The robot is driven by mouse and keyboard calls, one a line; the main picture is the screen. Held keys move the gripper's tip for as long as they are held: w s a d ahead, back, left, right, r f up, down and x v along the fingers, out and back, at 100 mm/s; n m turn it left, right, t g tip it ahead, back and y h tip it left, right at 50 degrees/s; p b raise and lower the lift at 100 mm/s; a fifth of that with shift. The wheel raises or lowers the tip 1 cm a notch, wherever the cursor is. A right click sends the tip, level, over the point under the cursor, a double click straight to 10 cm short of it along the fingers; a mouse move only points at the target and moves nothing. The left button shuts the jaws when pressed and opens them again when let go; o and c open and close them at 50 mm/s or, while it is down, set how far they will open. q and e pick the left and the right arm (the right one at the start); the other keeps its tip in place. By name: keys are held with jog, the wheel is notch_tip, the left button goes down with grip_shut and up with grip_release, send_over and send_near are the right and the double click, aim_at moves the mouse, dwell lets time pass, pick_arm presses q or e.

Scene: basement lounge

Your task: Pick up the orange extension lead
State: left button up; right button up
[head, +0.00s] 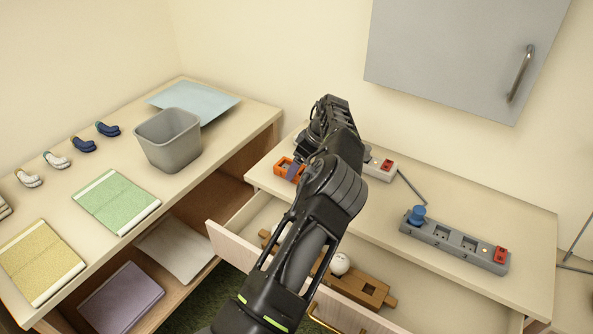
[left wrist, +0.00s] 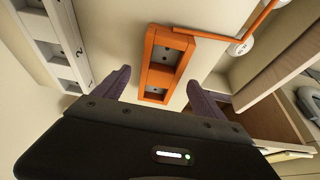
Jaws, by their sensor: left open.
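The orange extension lead (head: 287,169) lies on the cabinet top, partly hidden behind my left arm in the head view. In the left wrist view the orange extension lead (left wrist: 166,62) shows its sockets, and an orange cord runs off to the upper right. My left gripper (head: 295,170) is low over the cabinet top at the lead. In the left wrist view the open fingers of my left gripper (left wrist: 158,84) stand on either side of the lead's near end, with visible gaps. My right gripper is not in view.
A white extension lead (head: 380,167) with a red switch lies close by, partly behind my arm. A grey extension lead (head: 455,243) with a blue plug lies farther right. Below, an open drawer (head: 232,247) holds a wooden piece and a white ball (head: 340,263). A grey bin (head: 168,140) stands left.

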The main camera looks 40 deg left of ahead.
pick_arm(q)
jog(key=shift+x, duration=1.05)
jog(key=shift+c, duration=0.5)
grip_shut()
